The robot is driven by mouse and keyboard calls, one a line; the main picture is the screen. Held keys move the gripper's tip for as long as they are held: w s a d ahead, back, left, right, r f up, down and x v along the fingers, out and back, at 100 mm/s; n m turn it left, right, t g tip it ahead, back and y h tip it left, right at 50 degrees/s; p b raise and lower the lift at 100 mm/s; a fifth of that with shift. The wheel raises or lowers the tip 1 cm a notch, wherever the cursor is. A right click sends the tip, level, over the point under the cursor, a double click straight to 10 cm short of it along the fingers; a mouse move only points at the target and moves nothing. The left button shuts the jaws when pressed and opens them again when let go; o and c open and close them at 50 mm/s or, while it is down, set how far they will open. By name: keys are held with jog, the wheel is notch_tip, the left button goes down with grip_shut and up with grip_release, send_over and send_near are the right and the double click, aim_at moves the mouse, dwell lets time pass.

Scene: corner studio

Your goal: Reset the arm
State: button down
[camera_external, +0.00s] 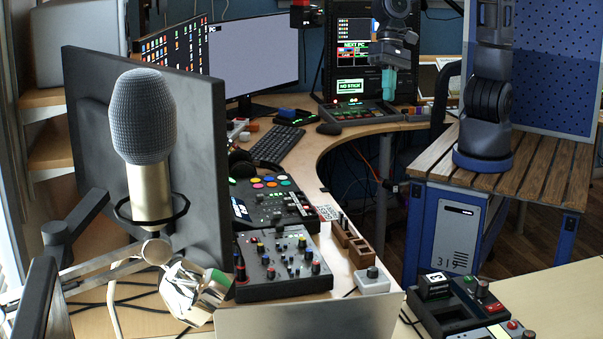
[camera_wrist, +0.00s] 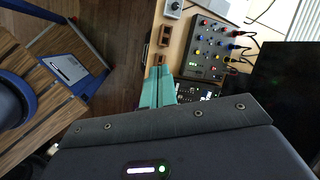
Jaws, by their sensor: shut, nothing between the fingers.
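My gripper (camera_external: 388,84) has teal fingers and hangs pointing down at the back of the scene, in front of the dark rack with green screens. The fingers are shut with nothing between them. In the wrist view the teal fingers (camera_wrist: 158,90) lie close together, seen from above, near the edge of the wooden desk. My arm's upper part runs out of the top of the external picture. My arm's blue base stands on a slatted wooden top at the right.
The curved desk (camera_external: 310,150) carries a keyboard (camera_external: 275,145), a button panel (camera_external: 268,200) and a mixer (camera_external: 283,265). A control panel (camera_external: 360,112) lies below my gripper in the picture. A monitor (camera_external: 255,58) stands left of it. A microphone (camera_external: 142,115) fills the left foreground.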

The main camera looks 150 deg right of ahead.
jog(key=s+a+r+n, duration=0.4)
jog(key=s+a+n, duration=0.4)
jog(key=s+n, duration=0.2)
jog(key=s+a+r+n+h, duration=0.1)
jog(key=s+a+r+n, duration=0.3)
jog(key=s+a+n, duration=0.4)
jog(key=s+n, duration=0.2)
jog(key=n, duration=0.1)
jog(key=shift+a+n+t+h, duration=0.15)
jog(key=shift+n+t+h, duration=0.15)
jog(key=shift+n, duration=0.1)
jog(key=shift+w+r, duration=0.1)
jog(key=shift+w, duration=0.1)
